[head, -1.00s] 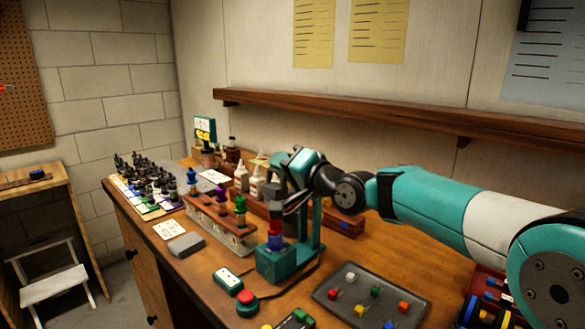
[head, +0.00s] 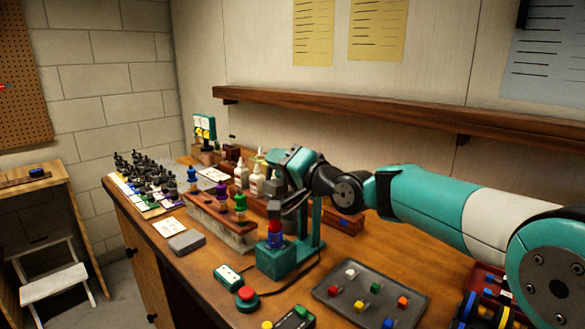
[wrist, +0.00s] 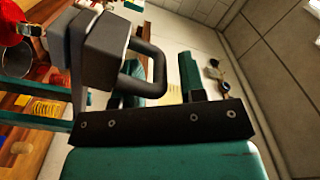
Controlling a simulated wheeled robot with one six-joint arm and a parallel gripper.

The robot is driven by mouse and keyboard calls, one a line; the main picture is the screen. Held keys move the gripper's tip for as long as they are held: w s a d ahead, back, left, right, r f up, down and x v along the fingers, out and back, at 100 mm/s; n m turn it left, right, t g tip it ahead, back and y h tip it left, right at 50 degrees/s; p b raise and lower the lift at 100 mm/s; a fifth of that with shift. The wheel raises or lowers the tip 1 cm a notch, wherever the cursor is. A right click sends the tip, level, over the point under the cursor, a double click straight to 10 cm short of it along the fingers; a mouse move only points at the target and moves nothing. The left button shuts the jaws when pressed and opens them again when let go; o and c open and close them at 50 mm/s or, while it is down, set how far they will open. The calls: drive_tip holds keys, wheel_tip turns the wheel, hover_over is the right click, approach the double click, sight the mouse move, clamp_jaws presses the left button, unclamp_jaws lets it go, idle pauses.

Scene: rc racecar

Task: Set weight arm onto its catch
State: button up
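The weight arm's dark grey block (wrist: 100,45) and its U-shaped handle (wrist: 146,70) fill the upper left of the wrist view. My gripper (wrist: 132,72) has its two teal fingers apart, with the handle between them. A gap shows between the handle and the right finger. In the head view my gripper (head: 292,168) is beside the teal press stand (head: 316,225), at the height of the grey block (head: 274,185). A red-topped blue piece (head: 275,232) stands on the press base under the block. The catch cannot be made out.
A wooden rack (head: 222,222) with coloured pieces stands left of the press. A dark tray (head: 345,305) with coloured cubes lies to the right. A red button (head: 246,297) and white bottles (head: 256,182) are near. A shelf (head: 400,118) runs along the wall.

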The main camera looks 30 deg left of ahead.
drive_tip(key=shift+s+a+f+g, duration=0.2)
drive_tip(key=shift+s+f+g, duration=0.2)
drive_tip(key=shift+s+f, duration=0.3)
drive_tip(key=shift+d, duration=0.2)
drive_tip(key=s+d+r+b, duration=0.1)
drive_tip(key=d+b, duration=0.4)
drive_tip(key=d, duration=1.2)
drive_tip(key=shift+s+t, duration=0.4)
drive_tip(key=shift+r, duration=0.1)
